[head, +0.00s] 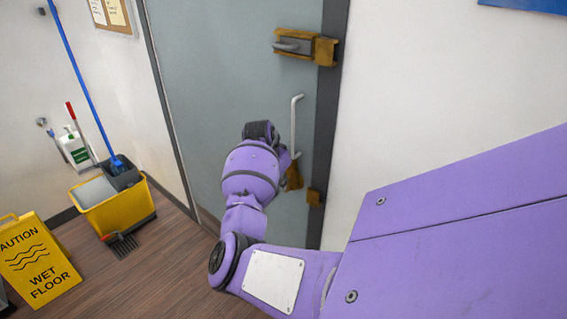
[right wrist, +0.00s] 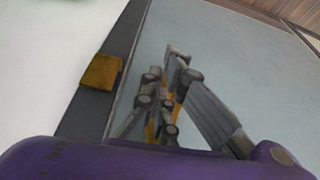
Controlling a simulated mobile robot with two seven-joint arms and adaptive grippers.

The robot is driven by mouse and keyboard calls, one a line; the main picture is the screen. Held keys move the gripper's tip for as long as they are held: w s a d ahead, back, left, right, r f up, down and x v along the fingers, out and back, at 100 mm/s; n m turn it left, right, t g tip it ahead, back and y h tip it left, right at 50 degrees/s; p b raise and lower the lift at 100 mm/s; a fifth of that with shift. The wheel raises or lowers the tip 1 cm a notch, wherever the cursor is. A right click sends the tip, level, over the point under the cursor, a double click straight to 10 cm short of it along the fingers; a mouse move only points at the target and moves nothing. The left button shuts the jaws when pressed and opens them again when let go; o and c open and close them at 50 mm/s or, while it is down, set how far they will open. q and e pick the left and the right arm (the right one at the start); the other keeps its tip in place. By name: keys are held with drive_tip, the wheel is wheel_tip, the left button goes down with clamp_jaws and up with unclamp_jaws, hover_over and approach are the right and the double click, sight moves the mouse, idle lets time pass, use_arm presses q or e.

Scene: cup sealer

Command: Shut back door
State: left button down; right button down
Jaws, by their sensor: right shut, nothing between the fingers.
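The grey-blue back door (head: 220,60) stands in its dark frame (head: 336,60) in the head view. It looks flush or nearly flush with the frame; I cannot tell if a thin gap is left. A pale vertical pull handle (head: 296,125) and a brass-coloured latch (head: 292,45) are on its right side. My right arm reaches to the door's lower right part, left of the handle. My right gripper (right wrist: 172,65) is shut and empty in front of the door panel (right wrist: 220,50) in the right wrist view; contact is unclear. My left gripper is out of view.
A yellow mop bucket (head: 118,212) with a blue-handled mop (head: 85,85) stands left of the door. A yellow wet floor sign (head: 38,262) is at the lower left. White wall (head: 430,90) lies right of the frame. Floor (head: 170,260) before the door is partly clear.

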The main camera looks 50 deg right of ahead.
drive_tip(key=a+v, duration=0.1)
drive_tip(key=v, duration=0.9)
drive_tip(key=w+d+r+n+t+h, duration=0.1)
drive_tip(key=w+r+n+t+h, duration=0.4)
drive_tip(key=w+r+n+t, duration=0.5)
drive_tip(key=s+a+f+n+t+y, duration=0.3)
drive_tip(key=a+f+n+t+y, duration=0.15)
drive_tip(key=a+f, duration=0.9)
drive_tip(key=s+a+f+n+g+y, duration=0.2)
drive_tip(key=s+a+f+n+y, duration=0.15)
drive_tip(key=s+a+f, duration=1.1)
drive_tip(key=s+a+f+g, duration=0.1)
drive_tip(key=s+f, duration=0.3)
drive_tip(key=s, duration=0.4)
drive_tip(key=s+f+g+y, duration=0.1)
drive_tip(key=s+f, duration=0.3)
drive_tip(key=s, duration=0.5)
drive_tip(key=s+a+f+g, duration=0.1)
drive_tip(key=s+f+g, duration=0.1)
drive_tip(key=s, duration=0.7)
drive_tip(key=shift+a+f+m+y+p, duration=0.35)
drive_tip(key=shift+f+m+p, duration=0.1)
drive_tip(key=shift+f, duration=0.45)
